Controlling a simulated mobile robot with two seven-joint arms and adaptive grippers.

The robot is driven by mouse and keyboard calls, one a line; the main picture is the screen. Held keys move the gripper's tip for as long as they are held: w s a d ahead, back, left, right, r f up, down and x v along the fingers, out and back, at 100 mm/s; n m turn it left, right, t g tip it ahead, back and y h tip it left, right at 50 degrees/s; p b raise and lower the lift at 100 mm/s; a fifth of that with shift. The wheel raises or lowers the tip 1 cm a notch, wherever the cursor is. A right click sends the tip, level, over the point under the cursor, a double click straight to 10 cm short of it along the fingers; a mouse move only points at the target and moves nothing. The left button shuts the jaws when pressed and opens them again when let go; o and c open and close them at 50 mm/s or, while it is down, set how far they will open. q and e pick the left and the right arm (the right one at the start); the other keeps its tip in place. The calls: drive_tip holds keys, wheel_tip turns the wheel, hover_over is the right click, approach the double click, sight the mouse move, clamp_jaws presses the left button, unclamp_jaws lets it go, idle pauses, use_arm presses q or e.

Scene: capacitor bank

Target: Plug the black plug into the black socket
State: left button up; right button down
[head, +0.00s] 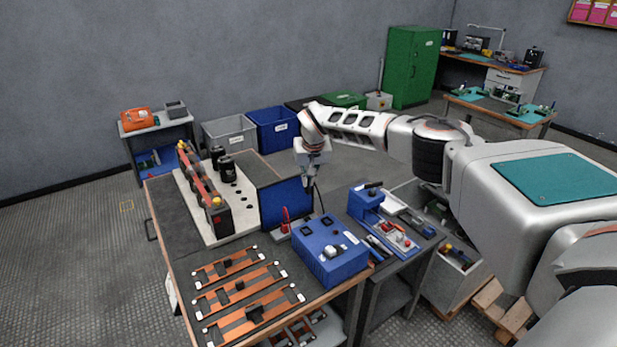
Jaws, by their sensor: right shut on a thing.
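My right gripper (309,181) points down above the back of the bench, just right of a blue upright panel (284,204). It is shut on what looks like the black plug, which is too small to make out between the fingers. A thin black cable (319,201) hangs from it toward the blue box (337,262). The box's top has dark square spots (307,232); I cannot tell which, if any, is the black socket. The gripper is above and behind the box, apart from it. My left gripper is not in view.
A capacitor bank (213,198) with black cylinders stands on a pale board at the left. Copper bars (247,311) lie at the bench front. A red-handled thing (285,222) stands by the panel. Blue fixtures (368,202) are at the right.

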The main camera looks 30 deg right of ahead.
sight(308, 188)
drive_tip(key=shift+f+b, duration=0.95)
drive_tip(key=shift+f, duration=1)
drive_tip(key=shift+f+b, duration=0.95)
drive_tip(key=shift+f, duration=0.65)
drive_tip(key=shift+f+b, duration=1.05)
drive_tip(key=shift+f, duration=0.75)
drive_tip(key=shift+f+b, duration=0.35)
drive_tip(key=shift+f, duration=0.1)
drive_tip(key=c, duration=2.2)
unclamp_jaws()
drive_tip(key=shift+o, duration=0.2)
drive_tip(key=shift+r, duration=0.15)
